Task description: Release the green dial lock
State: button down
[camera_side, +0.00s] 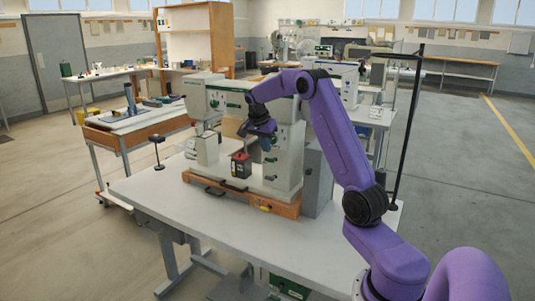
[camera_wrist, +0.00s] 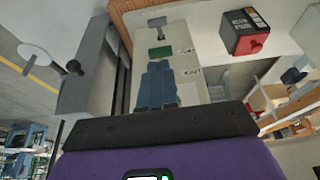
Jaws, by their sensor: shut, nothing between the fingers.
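The press (camera_side: 285,150) stands on the table, a pale machine with a wide upper arm and a column at right. In the wrist view a small green part (camera_wrist: 160,52), which may be the green dial lock, sits on the pale press face (camera_wrist: 190,60). I cannot make out a dial shape on it. My gripper (camera_side: 266,142) is in front of the column in the side view. In the wrist view my blue fingers (camera_wrist: 156,66) are shut and empty, their tips just short of the green part. I cannot tell whether they touch it.
A black box with a red top (camera_side: 241,164) stands left of the column; it also shows in the wrist view (camera_wrist: 243,35). A grey part (camera_wrist: 157,21) lies beyond the green one. A grey cabinet (camera_side: 317,180) is at the press's right. The table's front (camera_side: 230,225) is clear.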

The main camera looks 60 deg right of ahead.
aim_at(266, 159)
jog(key=shift+x, duration=1.9)
jog(key=shift+a, duration=0.1)
jog(key=shift+a+f+h, duration=0.1)
jog(key=shift+f+h, duration=0.1)
jog(key=shift+h, duration=0.2)
jog(key=shift+a+f+h, duration=0.15)
jog(key=shift+f+h, duration=0.05)
jog(key=shift+h, duration=0.1)
jog(key=shift+a+f+h, duration=0.3)
jog(key=shift+f+h, duration=0.35)
jog(key=shift+h, duration=0.25)
jog(key=shift+a+f, duration=0.25)
jog(key=shift+f, duration=0.55)
jog(key=shift+r, duration=0.2)
jog(key=shift+r, duration=0.6)
